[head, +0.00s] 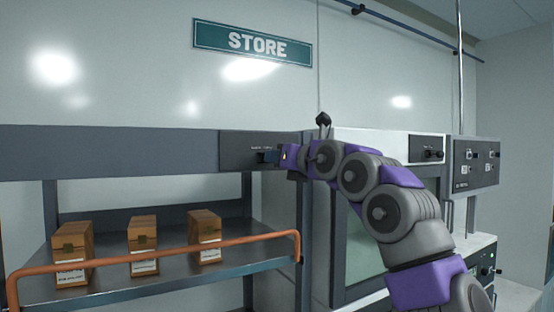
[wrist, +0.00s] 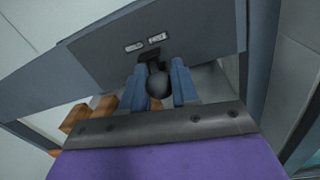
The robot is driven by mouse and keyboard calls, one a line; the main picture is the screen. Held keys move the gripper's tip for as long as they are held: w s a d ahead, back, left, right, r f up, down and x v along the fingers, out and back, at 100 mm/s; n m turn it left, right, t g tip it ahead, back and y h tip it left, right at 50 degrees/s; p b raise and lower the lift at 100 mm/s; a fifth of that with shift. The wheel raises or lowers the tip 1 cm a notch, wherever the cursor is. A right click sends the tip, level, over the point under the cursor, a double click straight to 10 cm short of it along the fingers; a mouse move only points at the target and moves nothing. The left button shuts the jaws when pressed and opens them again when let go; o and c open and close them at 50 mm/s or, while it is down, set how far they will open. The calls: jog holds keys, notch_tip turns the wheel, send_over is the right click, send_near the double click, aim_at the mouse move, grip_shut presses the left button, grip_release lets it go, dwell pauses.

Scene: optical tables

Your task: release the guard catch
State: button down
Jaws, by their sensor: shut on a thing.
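The guard catch shows in the wrist view as a dark stem with a round black knob (wrist: 157,84), on a dark panel (wrist: 205,35) with two small labels. My gripper (wrist: 158,77) has its two blue fingers on either side of the knob and is shut on it. In the head view my gripper (head: 268,156) is at the same panel (head: 234,147), at the right end of the shelf's top beam. The fingers and wrist largely hide the catch there. The label text is too small to read.
An orange guard bar (head: 170,252) runs across the front of a metal shelf (head: 110,288). Several brown boxes (head: 143,246) stand behind it. A cabinet with a window (head: 362,250) is behind my arm, and a control box (head: 476,165) is at the right.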

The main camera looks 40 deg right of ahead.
jog(key=shift+w+d+n+y, duration=0.1)
jog(key=shift+d+n+y, duration=0.2)
jog(key=shift+n+y, duration=0.45)
jog(key=shift+w+d+n+y, duration=0.1)
jog(key=shift+d+n+y, duration=0.25)
jog(key=shift+y, duration=0.7)
jog(key=shift+s+r+n+y, duration=0.15)
jog(key=shift+n+y, duration=0.35)
jog(key=shift+y, duration=0.2)
jog(key=c, duration=1.1)
grip_release()
jog(key=shift+d, duration=0.1)
jog(key=shift+c, duration=0.2)
jog(key=shift+o, duration=1.2)
jog(key=shift+d, duration=0.3)
jog(key=s+d+b, duration=0.2)
jog(key=s, duration=1.5)
jog(key=shift+f+b, duration=0.2)
jog(key=shift+b, duration=0.2)
